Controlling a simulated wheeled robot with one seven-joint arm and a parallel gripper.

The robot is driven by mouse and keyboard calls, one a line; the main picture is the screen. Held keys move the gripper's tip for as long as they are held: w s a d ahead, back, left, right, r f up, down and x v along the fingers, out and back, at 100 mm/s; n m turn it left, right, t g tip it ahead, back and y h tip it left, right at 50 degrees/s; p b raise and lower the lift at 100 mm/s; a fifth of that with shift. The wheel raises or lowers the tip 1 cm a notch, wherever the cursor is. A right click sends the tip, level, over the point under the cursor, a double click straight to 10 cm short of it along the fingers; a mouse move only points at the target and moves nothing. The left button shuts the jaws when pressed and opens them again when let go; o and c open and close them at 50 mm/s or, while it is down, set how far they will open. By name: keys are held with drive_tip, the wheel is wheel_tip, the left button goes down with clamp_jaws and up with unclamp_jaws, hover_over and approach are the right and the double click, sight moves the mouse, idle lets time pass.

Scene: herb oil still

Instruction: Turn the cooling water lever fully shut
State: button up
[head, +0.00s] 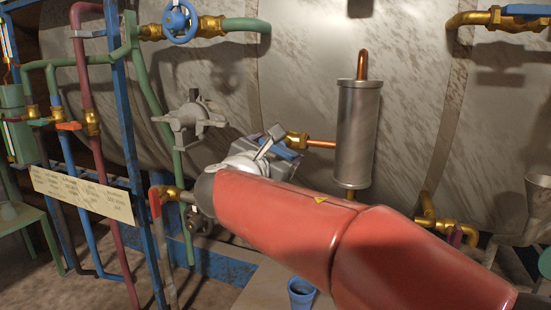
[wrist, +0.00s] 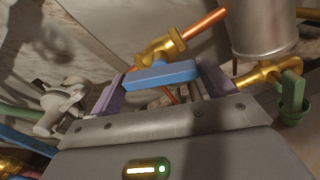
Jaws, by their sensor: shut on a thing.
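The cooling water lever is a blue bar (wrist: 160,75) on a brass valve (wrist: 160,45) with a copper pipe running up to the right. My gripper (wrist: 160,82) has one finger at each end of the blue bar in the wrist view and is shut on it. In the head view my gripper (head: 270,146) is at the brass fitting (head: 296,141) left of the metal cylinder, with a little of the blue lever (head: 285,152) showing between its parts. My red arm hides much of the area below. How far the lever is turned is hard to tell.
The grey metal cylinder (head: 358,135) stands close right of my gripper. A grey valve (head: 190,118) is to the left, with a blue handwheel (head: 180,22) above. A green-handled brass valve (wrist: 291,95) is at right in the wrist view. A blue cup (head: 301,293) is below my arm.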

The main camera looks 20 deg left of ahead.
drive_tip(key=m, duration=0.3)
drive_tip(key=shift+m, duration=0.4)
drive_tip(key=m, duration=0.3)
drive_tip(key=shift+m, duration=0.3)
drive_tip(key=m, duration=0.6)
drive_tip(key=shift+f+m, duration=0.1)
drive_tip(key=shift+m, duration=0.3)
drive_tip(key=o, duration=0.9)
drive_tip(key=s, duration=0.7)
drive_tip(key=shift+s+a, duration=0.35)
drive_tip(key=shift+s, duration=0.05)
